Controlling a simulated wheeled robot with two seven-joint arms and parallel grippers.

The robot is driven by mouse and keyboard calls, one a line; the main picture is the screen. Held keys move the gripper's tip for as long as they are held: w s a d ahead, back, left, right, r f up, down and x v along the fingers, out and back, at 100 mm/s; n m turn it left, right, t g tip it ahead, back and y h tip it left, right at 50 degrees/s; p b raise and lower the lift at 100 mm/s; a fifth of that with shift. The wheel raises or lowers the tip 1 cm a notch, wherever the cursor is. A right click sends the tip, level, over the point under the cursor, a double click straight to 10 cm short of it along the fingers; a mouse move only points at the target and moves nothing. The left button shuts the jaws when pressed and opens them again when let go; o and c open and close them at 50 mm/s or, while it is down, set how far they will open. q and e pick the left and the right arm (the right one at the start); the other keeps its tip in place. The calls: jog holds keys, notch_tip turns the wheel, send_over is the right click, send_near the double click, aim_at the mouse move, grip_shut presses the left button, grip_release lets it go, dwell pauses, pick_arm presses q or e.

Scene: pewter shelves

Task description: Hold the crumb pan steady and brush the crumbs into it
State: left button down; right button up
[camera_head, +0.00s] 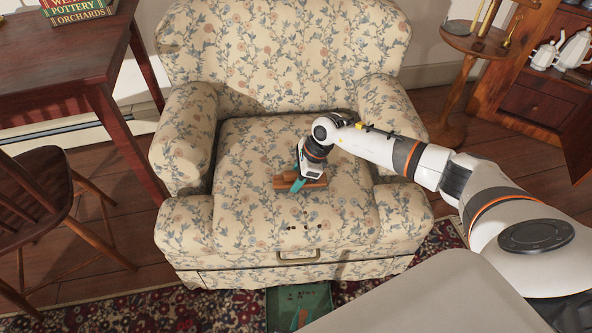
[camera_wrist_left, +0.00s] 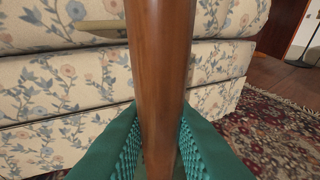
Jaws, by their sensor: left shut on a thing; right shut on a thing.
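A flowered armchair (camera_head: 250,155) faces me, with several small dark crumbs (camera_head: 305,227) on the front part of its seat. My right gripper (camera_head: 299,179) is shut on a brown wooden brush (camera_head: 317,184), low over the seat behind the crumbs. The brush's underside is hidden, so I cannot tell whether it touches the cloth. A green crumb pan (camera_head: 318,293) is below the chair's front edge, partly cut off by my own body. My left gripper (camera_head: 300,318) is shut on its brown wooden handle (camera_wrist_left: 160,60), which stands upright between the teal fingers in the left wrist view.
A metal pull handle (camera_head: 298,257) sticks out from the chair's front. A dark red table (camera_head: 70,70) and a wooden chair (camera_head: 40,200) stand at the left. A small round stand (camera_head: 470,40) and a cabinet (camera_head: 535,105) are at the right. A patterned rug (camera_head: 150,310) lies in front.

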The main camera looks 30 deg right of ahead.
jog(key=shift+s+a+f, duration=0.1)
jog(key=shift+s+a, duration=0.2)
jog(key=shift+s, duration=0.4)
jog(key=shift+s+a, duration=0.35)
jog(key=shift+s, duration=0.4)
jog(key=shift+s+a+f, duration=0.1)
jog(key=shift+s+a, duration=0.2)
jog(key=shift+s, duration=0.4)
jog(key=shift+s+a+r, duration=0.1)
jog(key=shift+s+a, duration=0.45)
jog(key=shift+s, duration=0.6)
jog(key=shift+s+a+r, duration=0.1)
jog(key=shift+s+a, duration=0.4)
jog(key=shift+s, duration=0.65)
jog(key=shift+s+a+r, duration=0.1)
jog(key=shift+s+a, duration=0.45)
jog(key=shift+s, duration=0.6)
jog(key=shift+s+a+f, duration=0.1)
jog(key=shift+s+a, duration=0.3)
jog(key=shift+s, duration=0.5)
jog(key=shift+s+a, duration=0.4)
jog(key=shift+s, duration=0.45)
notch_tip(320, 180, up, 8)
